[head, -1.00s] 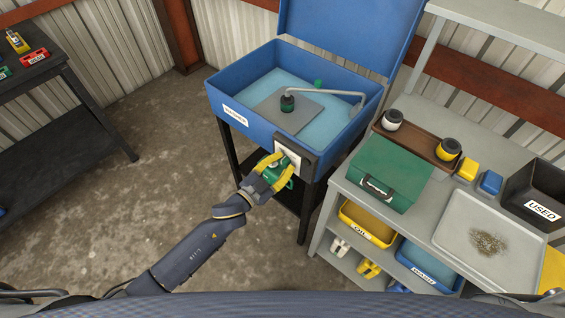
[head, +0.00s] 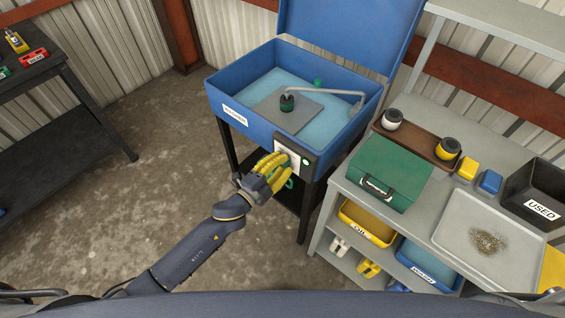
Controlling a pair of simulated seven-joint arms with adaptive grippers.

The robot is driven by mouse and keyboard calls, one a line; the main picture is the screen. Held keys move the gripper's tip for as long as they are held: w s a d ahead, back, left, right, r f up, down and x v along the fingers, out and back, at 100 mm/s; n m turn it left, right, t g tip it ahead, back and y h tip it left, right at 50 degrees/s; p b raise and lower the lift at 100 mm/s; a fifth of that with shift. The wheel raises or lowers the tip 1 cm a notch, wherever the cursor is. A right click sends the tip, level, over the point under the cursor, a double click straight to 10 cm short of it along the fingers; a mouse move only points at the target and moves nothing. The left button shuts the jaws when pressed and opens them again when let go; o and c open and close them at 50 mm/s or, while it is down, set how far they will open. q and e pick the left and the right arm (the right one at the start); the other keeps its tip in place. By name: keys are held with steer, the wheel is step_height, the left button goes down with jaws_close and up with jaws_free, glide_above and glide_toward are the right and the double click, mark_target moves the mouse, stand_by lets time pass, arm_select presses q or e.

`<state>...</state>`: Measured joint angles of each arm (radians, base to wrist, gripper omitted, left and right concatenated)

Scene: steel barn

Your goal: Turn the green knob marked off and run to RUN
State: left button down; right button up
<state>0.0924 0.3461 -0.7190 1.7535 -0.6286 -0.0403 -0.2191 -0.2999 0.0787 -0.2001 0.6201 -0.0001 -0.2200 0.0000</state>
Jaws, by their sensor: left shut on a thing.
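A blue washer basin (head: 235,116) stands on dark legs with its lid raised. A pale switch panel (head: 293,148) is on its front, with a small green spot (head: 306,161) on the dark right part. My left gripper (head: 273,163) is at this panel, its yellow fingers closed on the green knob. The fingers hide the knob, so I cannot read its mark or setting. My right gripper is not in view.
A grey bench to the right holds a green case (head: 385,170), a tray (head: 470,215) and a black bin (head: 535,190). A dark table (head: 60,90) stands at the left. The floor between is clear.

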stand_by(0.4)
arm_select(q)
steer(key=shift+d, duration=0.1)
steer(key=c, duration=0.9)
jaws_free()
steer(key=shift+c, duration=0.2)
steer(key=v, duration=1.2)
